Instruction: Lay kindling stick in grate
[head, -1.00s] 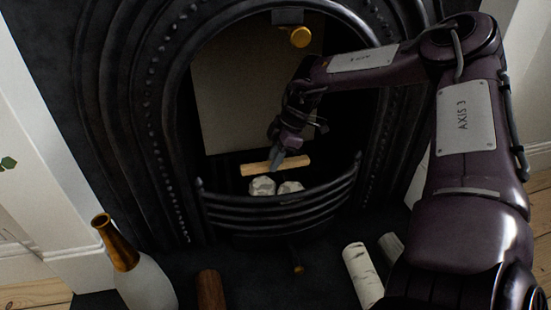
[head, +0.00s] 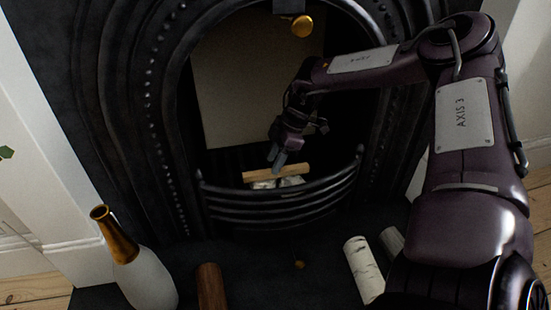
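The kindling stick (head: 291,170), a pale square-edged wooden piece, lies nearly level inside the fireplace opening, behind the front bars of the black grate (head: 285,209). My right gripper (head: 278,163) reaches in from the upper right, with its fingers closed about the stick's middle. White lumps (head: 264,185) lie in the grate just below the stick and are partly hidden by it. I cannot tell whether the stick touches them. My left gripper is not in view.
A white vase with a gold neck (head: 146,278) stands on the dark hearth at left. A brown log (head: 211,289) and two pale birch-like logs (head: 363,268) lie on the hearth. A brass knob (head: 302,26) hangs at the top of the opening.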

